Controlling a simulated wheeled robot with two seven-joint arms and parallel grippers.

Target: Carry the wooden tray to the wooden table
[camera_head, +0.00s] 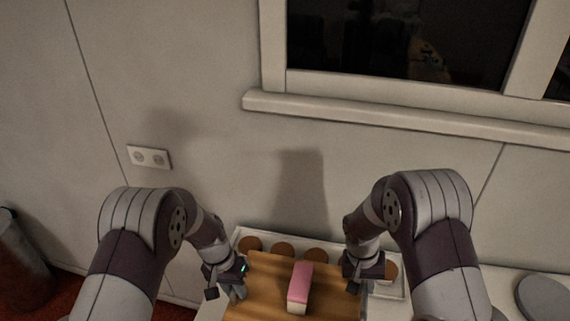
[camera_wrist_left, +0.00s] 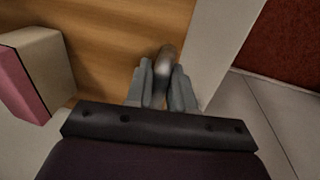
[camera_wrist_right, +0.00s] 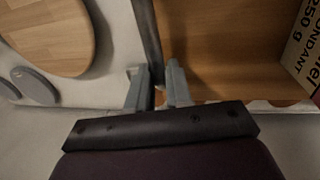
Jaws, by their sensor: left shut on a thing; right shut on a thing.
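The wooden tray (camera_head: 262,300) lies in front of me at the bottom of the head view, its near part cut off. Its wood also fills much of the left wrist view (camera_wrist_left: 112,45) and the right wrist view (camera_wrist_right: 215,50). My left gripper (camera_head: 239,291) is shut on the tray's left side, around a rounded metal handle (camera_wrist_left: 165,58). My right gripper (camera_head: 360,286) is shut on the tray's right side, around a dark bar (camera_wrist_right: 148,35). A pink and white fondant box (camera_head: 299,288) stands on the tray between the grippers. I cannot identify the wooden table in these views.
A white shallow tray (camera_head: 238,239) with several round brown pieces lies behind, near the wall. A grey disc (camera_head: 543,298) is on the pale surface at right. A round wooden board (camera_wrist_right: 48,32) shows in the right wrist view. A dark cylinder (camera_head: 22,262) stands at left.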

